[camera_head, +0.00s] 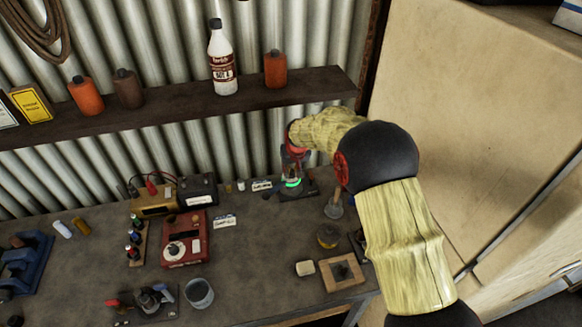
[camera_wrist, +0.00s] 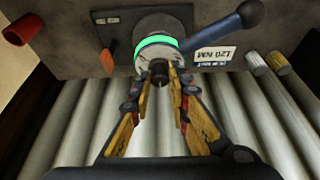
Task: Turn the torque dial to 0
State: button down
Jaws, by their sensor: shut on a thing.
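The torque dial (camera_wrist: 156,50) is a pale silver round piece with a glowing green ring, beside a card reading 120 NM (camera_wrist: 213,56). Marks run round its rim, but I cannot read its setting. My gripper (camera_wrist: 162,72) is shut on it, with a finger on each side; the fingers hide part of it. In the head view my gripper (camera_head: 292,162) points down over the green ring (camera_head: 291,183) at the back of the bench, and the dial is mostly covered.
A blue lever (camera_wrist: 222,32) sticks out close beside the dial. On the bench (camera_head: 255,255) stand a red box with a white knob (camera_head: 184,240), a grey cup (camera_head: 199,293), a yellow-brown pot (camera_head: 327,236) and a wooden block (camera_head: 342,272). A shelf (camera_head: 180,114) with bottles runs above.

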jog(key=shift+n+y, duration=0.3)
jog(key=shift+n, duration=0.5)
jog(key=c, duration=1.7)
grip_release()
jog(key=shift+r, duration=0.1)
jog(key=v, duration=1.1)
jog(key=shift+s+d+r, duration=0.1)
jog(key=shift+r, duration=0.3)
